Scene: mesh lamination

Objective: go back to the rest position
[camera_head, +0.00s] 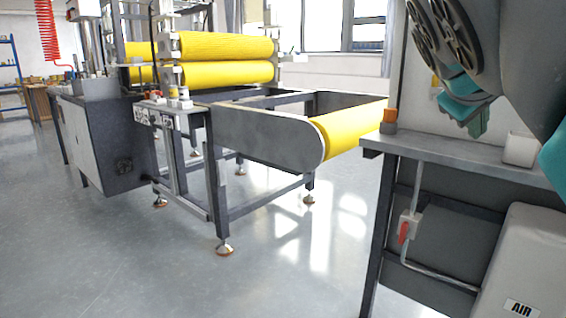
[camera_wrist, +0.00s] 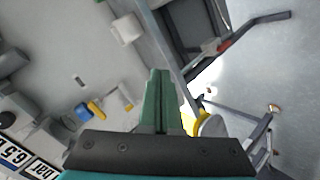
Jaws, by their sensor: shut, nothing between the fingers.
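My gripper (camera_head: 476,126) shows at the upper right of the head view, teal and pointing down above the edge of a grey metal workbench (camera_head: 450,150). In the wrist view my gripper (camera_wrist: 162,74) has its green fingers together, with nothing between them. The fingertips are apart from the bench and touch nothing that I can see. Part of my arm hides the wall behind the bench.
A laminating machine with yellow rollers (camera_head: 225,73) stands at the left, its conveyor end roller (camera_head: 345,128) near the bench. A white AIR tank (camera_head: 525,270) stands below. The floor between is clear.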

